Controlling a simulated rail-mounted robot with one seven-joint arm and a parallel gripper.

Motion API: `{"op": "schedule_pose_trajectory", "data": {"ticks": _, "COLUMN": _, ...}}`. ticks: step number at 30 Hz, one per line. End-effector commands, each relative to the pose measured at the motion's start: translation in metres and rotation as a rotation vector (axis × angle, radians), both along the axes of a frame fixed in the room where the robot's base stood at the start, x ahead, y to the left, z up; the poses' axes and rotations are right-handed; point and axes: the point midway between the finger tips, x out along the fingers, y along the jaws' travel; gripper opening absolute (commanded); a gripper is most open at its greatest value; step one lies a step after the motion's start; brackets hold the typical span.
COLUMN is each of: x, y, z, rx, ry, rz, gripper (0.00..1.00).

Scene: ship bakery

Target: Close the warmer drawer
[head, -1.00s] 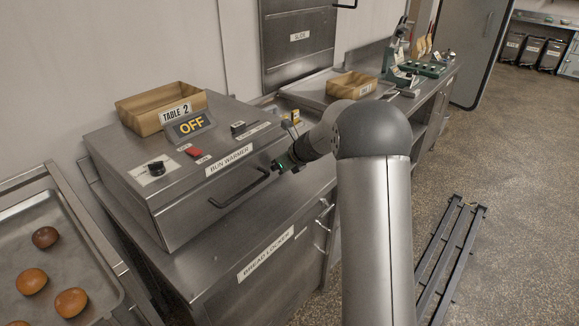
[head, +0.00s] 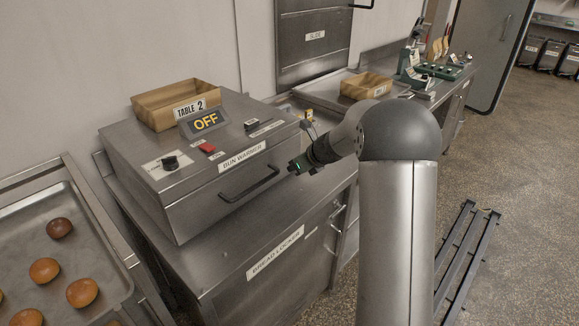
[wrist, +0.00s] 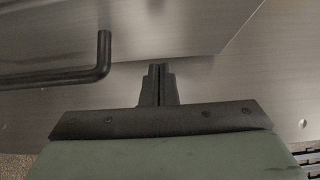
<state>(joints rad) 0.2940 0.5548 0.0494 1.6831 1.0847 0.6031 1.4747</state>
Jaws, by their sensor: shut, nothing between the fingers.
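The bun warmer (head: 150,180) is a steel box on the counter. Its drawer front (head: 215,205) carries a black bar handle (head: 250,186). The front looks in line with the box and no open tray shows, though a small gap would be hard to tell. My gripper (head: 292,170) is beside the handle's right end, apart from it, at the front's right side. In the wrist view, my fingers (wrist: 160,85) are together with nothing between them. The handle (wrist: 60,77) shows there at upper left, clear of the fingers.
An "OFF" sign (head: 206,121), a red switch (head: 207,148), a black knob (head: 170,163) and a wooden "Table 2" box (head: 150,110) are on the warmer's top. A bun tray (head: 120,249) stands at left. The bread locker (head: 235,285) is below.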

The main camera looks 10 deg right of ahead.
Motion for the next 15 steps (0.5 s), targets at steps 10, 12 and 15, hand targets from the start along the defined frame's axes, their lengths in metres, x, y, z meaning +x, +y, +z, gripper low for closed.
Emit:
{"op": "schedule_pose_trajectory", "data": {"ticks": 10, "x": -0.051, "y": -0.033, "z": 0.049, "rx": -0.003, "ry": 0.000, "rz": -0.001, "gripper": 0.00}}
{"op": "schedule_pose_trajectory", "data": {"ticks": 12, "x": -0.058, "y": -0.038, "z": 0.056, "rx": -0.003, "ry": 0.003, "rz": 0.000, "gripper": 0.00}}
{"op": "schedule_pose_trajectory", "data": {"ticks": 15, "x": -0.064, "y": -0.042, "z": 0.064, "rx": -0.003, "ry": 0.003, "rz": -0.001, "gripper": 0.00}}
